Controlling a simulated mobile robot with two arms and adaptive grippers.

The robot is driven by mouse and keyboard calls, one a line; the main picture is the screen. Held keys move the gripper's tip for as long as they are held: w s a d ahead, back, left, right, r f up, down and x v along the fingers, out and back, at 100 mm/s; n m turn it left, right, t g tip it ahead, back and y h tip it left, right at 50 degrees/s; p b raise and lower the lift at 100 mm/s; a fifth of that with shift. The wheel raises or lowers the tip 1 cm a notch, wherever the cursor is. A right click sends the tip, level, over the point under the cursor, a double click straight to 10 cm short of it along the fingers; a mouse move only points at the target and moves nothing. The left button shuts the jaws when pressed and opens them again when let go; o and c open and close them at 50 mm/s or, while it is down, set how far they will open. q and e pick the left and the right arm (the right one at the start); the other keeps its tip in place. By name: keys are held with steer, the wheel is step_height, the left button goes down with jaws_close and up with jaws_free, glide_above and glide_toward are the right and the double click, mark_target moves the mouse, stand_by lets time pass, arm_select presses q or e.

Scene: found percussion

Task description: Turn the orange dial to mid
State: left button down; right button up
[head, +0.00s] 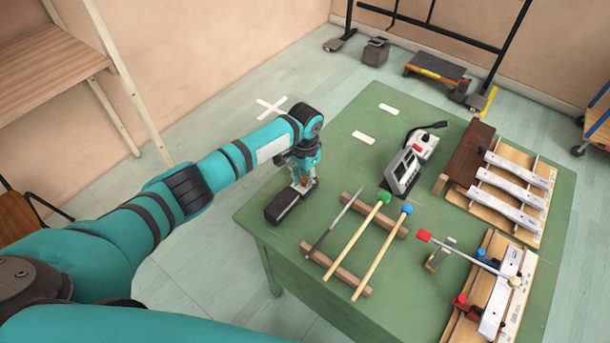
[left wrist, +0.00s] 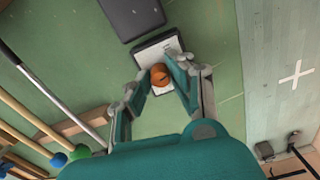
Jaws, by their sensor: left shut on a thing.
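The orange dial (left wrist: 160,75) sits on a small box with a pale face (left wrist: 150,50), seen in the left wrist view. My left gripper (left wrist: 162,80) reaches down over it, with a finger on each side of the dial. In the head view my left gripper (head: 303,182) is at the left end of the green table, shut on the dial, which it mostly hides. The dial's pointer and any mid mark are too small to read. My right gripper is not in view.
A black box (head: 280,208) stands beside the dial's box. Two mallets (head: 372,226) and a grey rod (head: 335,222) lie on wooden rests to the right. The green table's (head: 350,140) far left part is mostly bare.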

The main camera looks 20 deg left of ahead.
mark_target(305, 179)
arm_select(q)
steer(key=shift+w+r+m, duration=0.1)
steer(key=shift+m, duration=1.2)
steer(key=c, duration=1.2)
jaws_free()
steer(key=shift+o, duration=0.2)
step_height(305, 179, up, 12)
